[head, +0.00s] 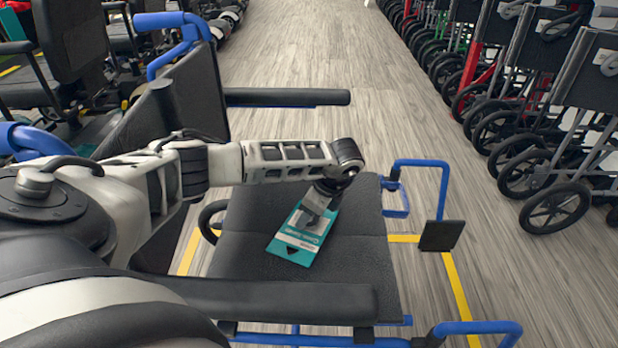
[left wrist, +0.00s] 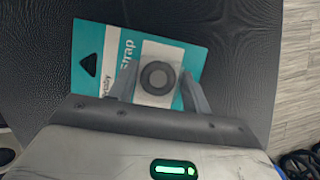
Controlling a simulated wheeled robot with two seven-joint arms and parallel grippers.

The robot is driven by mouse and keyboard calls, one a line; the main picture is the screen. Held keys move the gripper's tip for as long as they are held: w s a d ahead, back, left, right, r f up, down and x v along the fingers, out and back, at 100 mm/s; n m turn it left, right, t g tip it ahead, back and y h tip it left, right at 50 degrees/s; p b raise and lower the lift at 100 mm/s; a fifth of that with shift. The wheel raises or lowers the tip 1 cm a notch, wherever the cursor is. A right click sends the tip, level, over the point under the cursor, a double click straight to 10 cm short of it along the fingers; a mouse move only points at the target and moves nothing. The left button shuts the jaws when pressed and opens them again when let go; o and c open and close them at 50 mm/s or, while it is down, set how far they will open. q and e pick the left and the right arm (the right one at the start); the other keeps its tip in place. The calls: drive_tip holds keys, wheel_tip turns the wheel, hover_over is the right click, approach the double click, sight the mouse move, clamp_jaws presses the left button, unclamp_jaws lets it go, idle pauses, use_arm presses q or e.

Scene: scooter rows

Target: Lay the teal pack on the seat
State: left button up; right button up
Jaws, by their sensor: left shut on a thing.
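The teal pack (head: 296,248) is a flat card with white print and a dark triangle, over the middle of the black wheelchair seat (head: 352,265). My left gripper (head: 316,207) points down and is shut on the pack's far part. In the left wrist view the pack (left wrist: 92,72) lies between the two fingers of the gripper (left wrist: 158,86), with a round dark piece on its white panel. The seat (left wrist: 240,45) fills the background there. I cannot tell whether the pack touches the seat or hangs just above it. My right gripper is not in view.
Black armrests (head: 288,97) flank the seat on its far and near sides, and the backrest (head: 185,105) stands at left. Blue footrest tubes (head: 440,190) stick out at right. Folded wheelchairs (head: 560,130) line the right side. The wooden floor (head: 300,50) between is clear.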

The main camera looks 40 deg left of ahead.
use_arm(q)
drive_tip(key=o, duration=1)
drive_tip(key=shift+f, duration=0.1)
drive_tip(key=shift+c, duration=0.2)
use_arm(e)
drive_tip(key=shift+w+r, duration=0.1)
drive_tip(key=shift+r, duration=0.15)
use_arm(q)
drive_tip(key=shift+r, duration=0.25)
drive_tip(key=p+v, duration=0.3)
drive_tip(key=v, duration=0.9)
drive_tip(key=shift+r, duration=0.3)
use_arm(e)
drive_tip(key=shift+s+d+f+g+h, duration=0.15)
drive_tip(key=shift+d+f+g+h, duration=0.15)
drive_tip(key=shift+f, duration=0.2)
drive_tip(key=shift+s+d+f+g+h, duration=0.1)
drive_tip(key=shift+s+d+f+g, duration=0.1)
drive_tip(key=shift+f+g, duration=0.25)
